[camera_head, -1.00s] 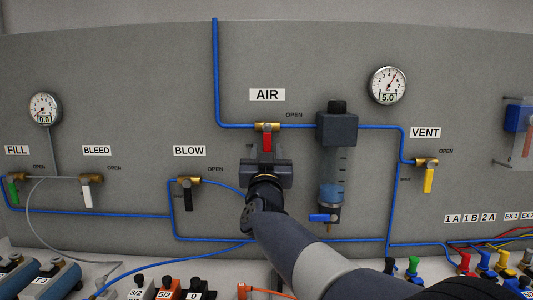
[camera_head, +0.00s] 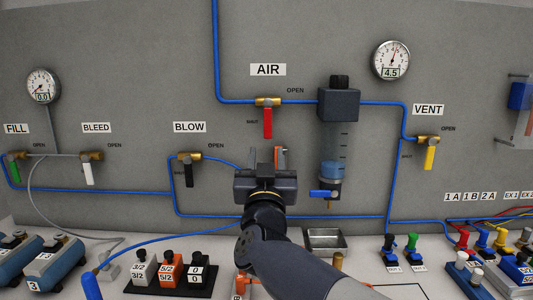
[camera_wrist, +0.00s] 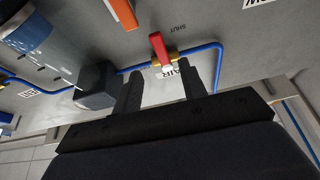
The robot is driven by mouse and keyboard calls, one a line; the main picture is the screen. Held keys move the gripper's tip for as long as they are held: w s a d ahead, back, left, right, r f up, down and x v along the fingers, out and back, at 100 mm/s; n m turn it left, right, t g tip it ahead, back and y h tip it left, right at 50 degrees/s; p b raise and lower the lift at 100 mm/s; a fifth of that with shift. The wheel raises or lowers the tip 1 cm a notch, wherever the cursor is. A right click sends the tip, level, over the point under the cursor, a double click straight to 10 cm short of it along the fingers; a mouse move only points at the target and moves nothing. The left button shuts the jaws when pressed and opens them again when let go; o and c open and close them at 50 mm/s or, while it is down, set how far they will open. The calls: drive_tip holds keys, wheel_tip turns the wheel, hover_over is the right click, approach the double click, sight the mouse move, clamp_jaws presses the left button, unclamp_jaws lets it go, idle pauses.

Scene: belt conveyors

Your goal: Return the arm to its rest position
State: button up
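My gripper (camera_head: 266,158) is in front of the grey panel, just below the red AIR valve handle (camera_head: 267,123). Its two fingers are apart, with nothing held between them. The handle hangs straight down, clear of the gripper in the head view. In the wrist view my gripper (camera_wrist: 163,84) has its fingers spread, with the red handle (camera_wrist: 159,46) beyond the tips and between their lines. My arm reaches up from the bottom right of the head view.
A filter bowl (camera_head: 333,165) hangs right of my gripper. The BLOW valve handle (camera_head: 188,175) is to its left. Below are labelled valve blocks (camera_head: 170,268), a metal tray (camera_head: 326,240) and colored plugs. Blue tubes run along the panel.

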drive_tip(key=p+x, duration=0.1)
drive_tip(key=x, duration=1)
drive_tip(key=shift+s, duration=0.1)
drive_tip(key=shift+s, duration=0.15)
idle(0.3)
approach(270, 130)
drive_tip(key=x, duration=1)
drive_tip(key=shift+w+a+r, duration=0.2)
drive_tip(key=shift+a+r, duration=0.1)
drive_tip(key=shift+r, duration=0.05)
drive_tip(key=shift+d+f+n+b, duration=0.25)
drive_tip(key=shift+n+b, duration=0.35)
drive_tip(key=shift+s+d+r+n+y+b, duration=0.15)
drive_tip(key=shift+n+y+b, duration=0.1)
drive_tip(key=shift+n+y, duration=0.2)
drive_tip(key=shift+w+d+r+n+y+b, duration=0.1)
drive_tip(key=shift+d+n+y+b, duration=0.1)
drive_tip(key=shift+n+y, duration=0.25)
